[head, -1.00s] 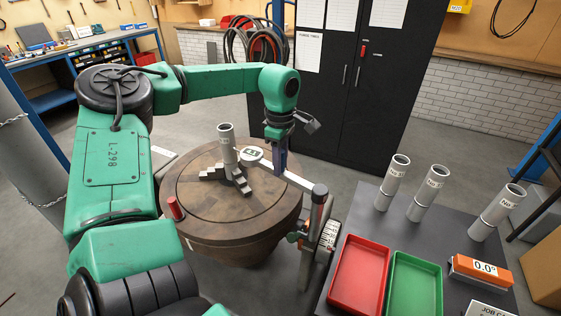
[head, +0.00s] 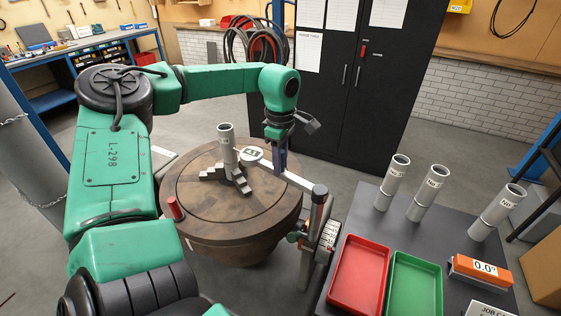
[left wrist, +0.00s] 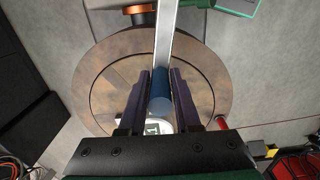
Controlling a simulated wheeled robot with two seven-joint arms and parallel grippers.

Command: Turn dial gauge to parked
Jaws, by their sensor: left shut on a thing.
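The dial gauge (head: 253,153) is a pale round head with a small display, on a light bar (head: 299,182) over the turntable. My left gripper (head: 280,164) points down and is shut on the bar's blue grip. In the left wrist view the blue grip (left wrist: 160,88) lies between both fingers, with the gauge (left wrist: 157,126) just below it, partly hidden. A grey tube (head: 227,145) stands in the stepped jaws, left of the gauge and apart from it. My right gripper is out of view.
The round brown turntable (head: 195,225) has a red handle (head: 174,208) at left. A dark bench at right holds several grey tubes, a red tray (head: 360,275), a green tray (head: 414,284) and an orange readout (head: 482,270). A black cabinet (head: 385,60) stands behind.

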